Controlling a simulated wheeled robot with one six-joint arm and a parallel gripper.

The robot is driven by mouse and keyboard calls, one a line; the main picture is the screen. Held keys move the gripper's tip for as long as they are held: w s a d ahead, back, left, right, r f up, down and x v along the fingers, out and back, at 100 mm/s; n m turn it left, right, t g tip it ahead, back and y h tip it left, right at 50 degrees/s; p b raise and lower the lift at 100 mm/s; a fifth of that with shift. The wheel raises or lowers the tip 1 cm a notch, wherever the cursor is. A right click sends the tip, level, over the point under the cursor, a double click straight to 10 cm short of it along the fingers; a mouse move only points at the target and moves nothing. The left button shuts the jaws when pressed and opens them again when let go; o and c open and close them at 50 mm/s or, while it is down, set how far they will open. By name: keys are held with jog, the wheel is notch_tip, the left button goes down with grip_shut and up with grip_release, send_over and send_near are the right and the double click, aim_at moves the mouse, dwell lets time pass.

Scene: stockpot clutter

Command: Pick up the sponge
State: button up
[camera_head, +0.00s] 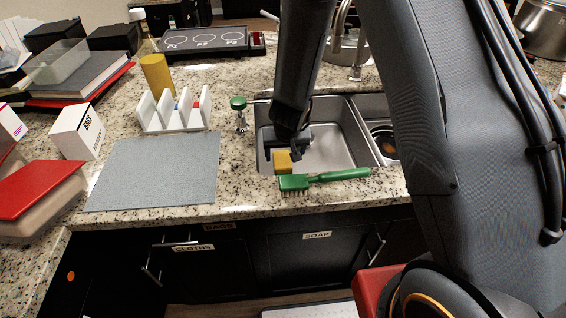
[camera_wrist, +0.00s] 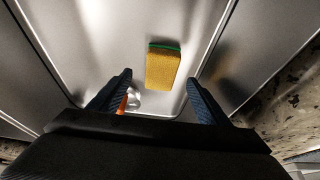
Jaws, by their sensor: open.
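The sponge is a yellow block with a green layer along one edge. It shows in the wrist view (camera_wrist: 163,70) against the metal of the sink, ahead of and between the two fingertips. In the head view its yellow face (camera_head: 282,162) shows at the front of the left sink basin, just below my gripper. My gripper (camera_head: 286,152) reaches down over that basin. In the wrist view my gripper (camera_wrist: 160,80) has its blue-black fingers spread wide, with nothing held. A gap shows on both sides of the sponge; its exact depth is unclear.
A green brush (camera_head: 325,178) lies along the sink's front edge, close to the sponge. The sink walls (camera_head: 345,120) surround my gripper. A grey mat (camera_head: 155,172), a white rack (camera_head: 174,112) and a green-topped item (camera_head: 239,103) stand to the left. A small orange item (camera_wrist: 122,104) shows by the left finger.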

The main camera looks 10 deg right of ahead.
aim_at(282, 160)
jog(key=w+f, duration=0.2)
jog(key=f, duration=0.1)
jog(key=shift+w+a+f, duration=0.2)
jog(key=shift+w+f, duration=0.2)
jog(key=shift+f, duration=0.3)
jog(key=shift+f, duration=0.25)
jog(key=c, duration=1.2)
jog(key=shift+r, duration=0.1)
